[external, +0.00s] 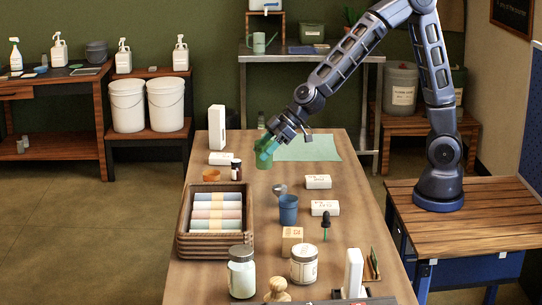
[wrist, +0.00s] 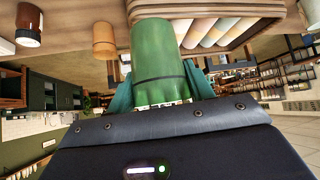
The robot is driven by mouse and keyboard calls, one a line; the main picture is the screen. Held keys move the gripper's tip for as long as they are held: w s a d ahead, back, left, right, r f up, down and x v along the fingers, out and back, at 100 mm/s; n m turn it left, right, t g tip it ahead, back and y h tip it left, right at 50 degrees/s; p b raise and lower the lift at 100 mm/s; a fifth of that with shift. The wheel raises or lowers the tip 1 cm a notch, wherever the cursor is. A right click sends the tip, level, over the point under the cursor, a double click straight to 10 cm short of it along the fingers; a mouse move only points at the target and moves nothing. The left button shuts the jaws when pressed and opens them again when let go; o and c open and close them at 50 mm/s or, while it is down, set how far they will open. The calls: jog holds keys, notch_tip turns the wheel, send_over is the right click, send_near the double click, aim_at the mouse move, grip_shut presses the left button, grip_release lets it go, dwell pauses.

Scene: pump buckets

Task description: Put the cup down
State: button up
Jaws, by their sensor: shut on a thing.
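A green cup (external: 264,160) is at the far part of the long wooden table, just left of the pale green mat. My gripper (external: 268,146) is shut on it, with the arm reaching in from the right. In the wrist view the green cup (wrist: 160,58) fills the middle, with a dark band around it and teal fingers on both sides. The cup's base looks close to the tabletop; I cannot tell whether it touches. A blue cup (external: 288,210) stands apart, nearer the middle of the table.
The pale green mat (external: 308,147) lies flat and bare to the right. A wooden tray (external: 183,240) holds rolled cloths.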

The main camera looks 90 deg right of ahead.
jog(key=shift+a+r+n+y, duration=0.6)
jog(key=shift+a+r+n, duration=0.2)
jog(key=shift+a, duration=1.65)
notch_tip(320, 180, up, 10)
jog(key=n+g+y, duration=0.5)
jog(key=n, duration=0.4)
send_over(293, 232)
notch_tip(293, 232, down, 19)
jog(key=shift+f, duration=0.1)
jog(key=shift+f, duration=0.15)
jog(key=o, duration=1)
jog(key=shift+c, duration=0.2)
